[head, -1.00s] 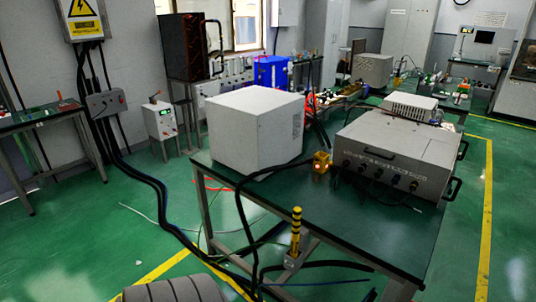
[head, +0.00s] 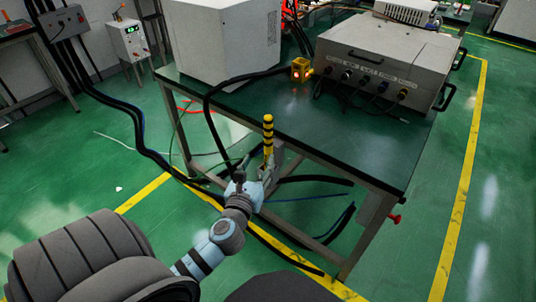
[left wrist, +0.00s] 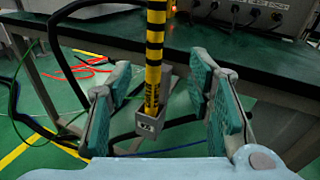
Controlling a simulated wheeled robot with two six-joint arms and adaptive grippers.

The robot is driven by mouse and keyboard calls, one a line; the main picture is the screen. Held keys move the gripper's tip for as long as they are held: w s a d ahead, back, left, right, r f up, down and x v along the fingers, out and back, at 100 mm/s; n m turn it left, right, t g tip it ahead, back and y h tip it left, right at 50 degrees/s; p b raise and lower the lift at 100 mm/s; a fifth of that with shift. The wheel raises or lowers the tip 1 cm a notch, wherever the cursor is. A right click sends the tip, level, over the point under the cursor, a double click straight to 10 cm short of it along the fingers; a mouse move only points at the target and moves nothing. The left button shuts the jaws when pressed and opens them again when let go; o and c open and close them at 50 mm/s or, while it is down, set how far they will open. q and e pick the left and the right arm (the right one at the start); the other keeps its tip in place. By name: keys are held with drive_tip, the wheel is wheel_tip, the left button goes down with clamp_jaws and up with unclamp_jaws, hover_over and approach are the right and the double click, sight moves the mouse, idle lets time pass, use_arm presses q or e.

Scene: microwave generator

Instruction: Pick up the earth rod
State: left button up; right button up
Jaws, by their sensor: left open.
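The earth rod (head: 268,133) is a yellow rod with black bands. It stands upright in a small grey holder at the table's front edge. In the left wrist view the rod (left wrist: 155,55) rises from the holder (left wrist: 152,128). My left gripper (head: 269,165) is at the rod's lower part in the head view; its fingers are partly hard to make out there. In the left wrist view my left gripper (left wrist: 162,85) is open, with teal pads on both sides of the rod and visible gaps. The right gripper is not in view.
A black cable (head: 207,115) hangs over the front edge, left of the rod. More cables lie on the floor.

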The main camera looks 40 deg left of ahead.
sight(267, 128)
use_arm(q)
drive_tip(key=shift+m+t, duration=0.3)
drive_tip(key=shift+m, duration=0.1)
drive_tip(key=b+x, duration=0.1)
drive_tip(key=x, duration=0.3)
drive_tip(key=r+b+x, duration=0.1)
drive_tip(key=x, duration=0.4)
drive_tip(key=a+r+b+x, duration=0.1)
drive_tip(key=x, duration=0.4)
drive_tip(key=shift+r, duration=0.15)
clamp_jaws()
